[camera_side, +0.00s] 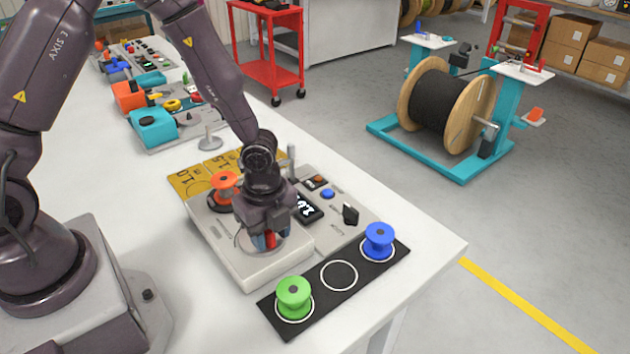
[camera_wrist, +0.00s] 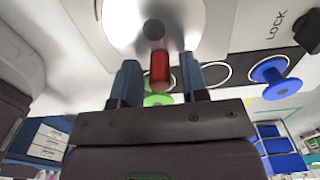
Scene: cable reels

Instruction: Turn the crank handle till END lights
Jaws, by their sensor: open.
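The crank handle is a red upright grip (camera_wrist: 160,68) on a pale round crank disc (camera_wrist: 185,18). In the wrist view the grip stands between the two blue fingers of my gripper (camera_wrist: 159,72), with gaps on both sides. My gripper (camera_side: 269,240) is open and low over the near part of the grey winding unit (camera_side: 240,262) in the side view. There it hides most of the handle and disc. An orange spool (camera_side: 224,184) sits at the unit's far left. A dark display (camera_side: 307,207) has white marks I cannot read. I cannot tell which lamp is END.
A black strip (camera_side: 316,303) at the table's front holds a green spool (camera_side: 294,293), an empty ring (camera_side: 339,275) and a blue spool (camera_side: 379,238). A black lock knob (camera_side: 350,213) and blue button (camera_side: 328,193) are on the panel. Other devices (camera_side: 152,126) stand farther back.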

